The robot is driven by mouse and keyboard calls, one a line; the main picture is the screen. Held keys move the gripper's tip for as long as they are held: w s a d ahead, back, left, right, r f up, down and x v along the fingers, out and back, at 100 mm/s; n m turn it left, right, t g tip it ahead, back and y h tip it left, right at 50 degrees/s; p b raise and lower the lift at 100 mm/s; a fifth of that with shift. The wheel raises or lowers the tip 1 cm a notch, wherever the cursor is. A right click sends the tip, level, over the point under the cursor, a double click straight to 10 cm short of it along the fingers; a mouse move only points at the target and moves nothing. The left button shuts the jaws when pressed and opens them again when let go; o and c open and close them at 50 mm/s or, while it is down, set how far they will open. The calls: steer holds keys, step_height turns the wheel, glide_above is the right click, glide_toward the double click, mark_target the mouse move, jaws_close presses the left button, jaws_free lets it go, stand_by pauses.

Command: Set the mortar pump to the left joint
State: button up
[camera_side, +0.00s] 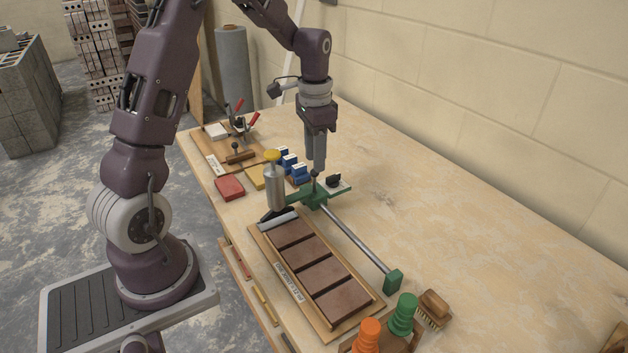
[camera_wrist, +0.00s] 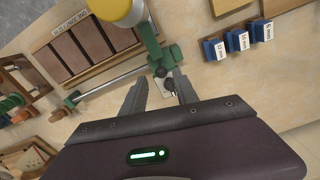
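The mortar pump is a steel cylinder with a yellow cap (camera_side: 275,185) at the rail's far end. Its cap shows large in the wrist view (camera_wrist: 115,10). The cylinder is joined to a green carriage (camera_side: 308,196) on a steel rod (camera_side: 355,242). A small dark knob (camera_side: 314,175) stands on the carriage side. My gripper (camera_side: 317,168) points down just above the knob; in the wrist view its fingers (camera_wrist: 160,78) are apart with nothing clearly held between them. Brown bricks (camera_side: 312,269) lie in a row with narrow joints on a wooden board (camera_side: 262,243). The pump's lower end is near the far brick.
Blue blocks with mm labels (camera_side: 290,162), a yellow block (camera_side: 256,178) and a red block (camera_side: 230,187) lie behind the pump. A green end block (camera_side: 393,281) ends the rod. Orange (camera_side: 367,335) and green (camera_side: 403,314) handles and a brush (camera_side: 434,309) stand in front. The right tabletop is clear.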

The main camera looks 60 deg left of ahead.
mark_target(315, 191)
step_height(315, 191, down, 8)
steer(key=shift+w+a+r, duration=0.1)
steer(key=shift+r, duration=0.05)
steer(key=shift+c, duration=0.5)
steer(key=c, duration=0.7)
steer(key=shift+a+r, duration=0.1)
steer(key=shift+a, duration=0.05)
stand_by(0.5)
